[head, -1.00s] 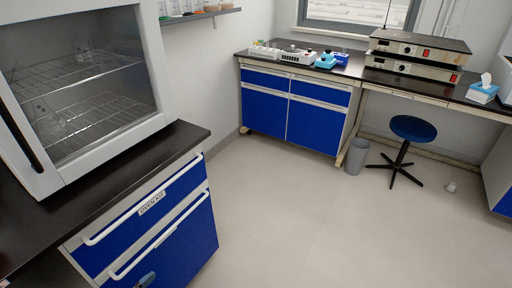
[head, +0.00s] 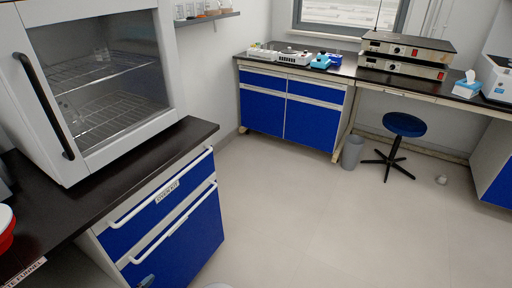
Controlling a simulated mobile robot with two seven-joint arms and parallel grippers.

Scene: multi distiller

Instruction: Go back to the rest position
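Neither gripper shows clearly in the head view. A small blue-grey piece (head: 147,281) at the bottom edge, in front of the lower drawer, looks like part of my own arm. Whether it belongs to a gripper cannot be told. A pale rounded sliver (head: 218,286) shows at the bottom edge to its right, too cut off to identify. No held object is visible.
A glass-doored oven (head: 98,80) stands on the black counter (head: 40,200) at left, over blue drawers (head: 170,205). A red container (head: 5,228) sits at the left edge. A far bench (head: 400,85), bin (head: 352,152) and stool (head: 404,125) stand beyond clear floor (head: 310,220).

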